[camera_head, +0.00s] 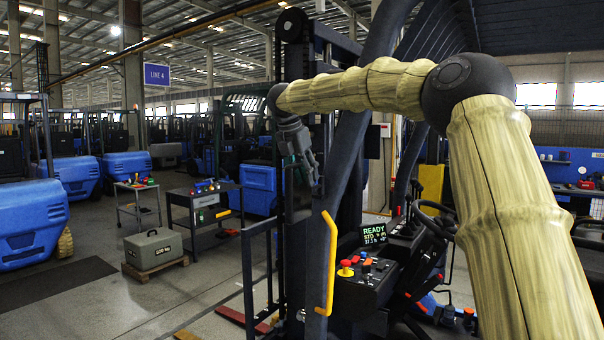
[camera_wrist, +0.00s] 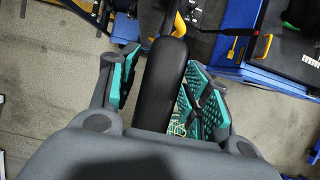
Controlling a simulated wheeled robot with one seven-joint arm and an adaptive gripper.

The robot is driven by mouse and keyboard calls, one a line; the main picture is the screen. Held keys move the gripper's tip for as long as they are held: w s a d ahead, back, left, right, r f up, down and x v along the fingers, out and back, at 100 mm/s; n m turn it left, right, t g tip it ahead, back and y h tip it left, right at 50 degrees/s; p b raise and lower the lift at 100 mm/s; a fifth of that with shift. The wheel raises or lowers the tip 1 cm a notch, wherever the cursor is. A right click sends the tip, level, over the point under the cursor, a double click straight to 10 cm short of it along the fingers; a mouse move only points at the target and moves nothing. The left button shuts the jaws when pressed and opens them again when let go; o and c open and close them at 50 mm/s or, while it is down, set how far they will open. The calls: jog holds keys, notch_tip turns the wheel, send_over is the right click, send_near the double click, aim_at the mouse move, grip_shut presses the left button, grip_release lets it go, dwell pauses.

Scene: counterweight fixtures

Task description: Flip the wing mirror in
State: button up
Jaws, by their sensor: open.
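A long black rounded housing (camera_wrist: 163,92), which looks like the wing mirror seen edge-on, stands between my gripper's fingers in the wrist view. My gripper (camera_wrist: 161,66) is open around it, with one teal-padded finger on each side. A gap shows on the left; the right pad is very close to the housing, and I cannot tell whether it touches. In the head view my gripper (camera_head: 306,162) hangs pointing down beside the dark cab pillar of the forklift.
A yellow grab handle (camera_head: 328,262) runs along the pillar. The control panel (camera_head: 356,281) and steering wheel (camera_head: 434,221) are to its right. A grey 100 kg weight (camera_head: 153,246) on a pallet and a dark cart (camera_head: 205,208) stand on the open floor at left.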

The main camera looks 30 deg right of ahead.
jog(key=shift+f, duration=0.15)
jog(key=shift+w+f, duration=0.3)
jog(key=shift+s+r, duration=0.15)
jog(key=shift+s, duration=0.05)
jog(key=c, duration=0.8)
grip_shut()
